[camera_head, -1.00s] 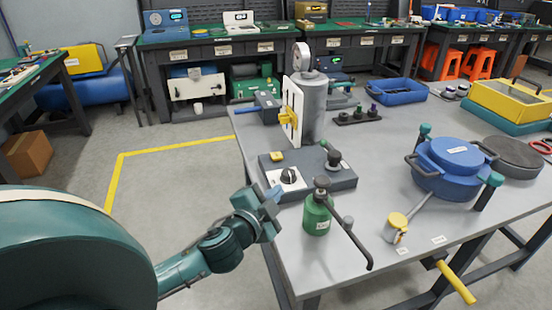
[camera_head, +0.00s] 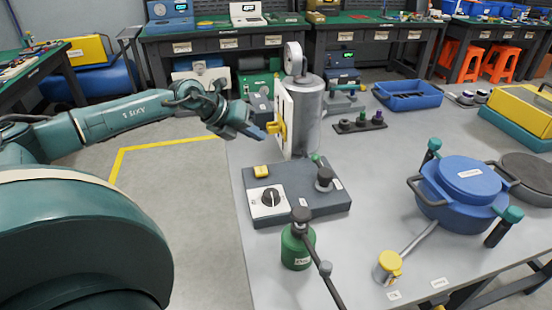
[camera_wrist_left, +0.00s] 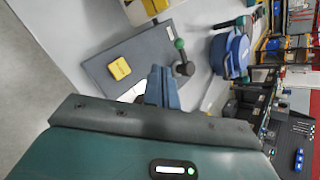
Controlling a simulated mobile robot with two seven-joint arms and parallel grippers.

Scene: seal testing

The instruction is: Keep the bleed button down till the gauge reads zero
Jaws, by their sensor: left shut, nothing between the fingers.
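The pressure gauge (camera_head: 293,58) stands on top of the grey cylinder (camera_head: 309,115); its reading is too small to make out. I cannot tell for certain which part is the bleed button. My right gripper is out of view.
A green bottle (camera_head: 297,246) with a long lever stands before the box. A blue pot (camera_head: 461,186) and a yellow-capped cup (camera_head: 388,267) are to the right. A blue tray (camera_head: 408,95) and a small dark rack (camera_head: 360,124) lie behind. The middle of the table is partly clear.

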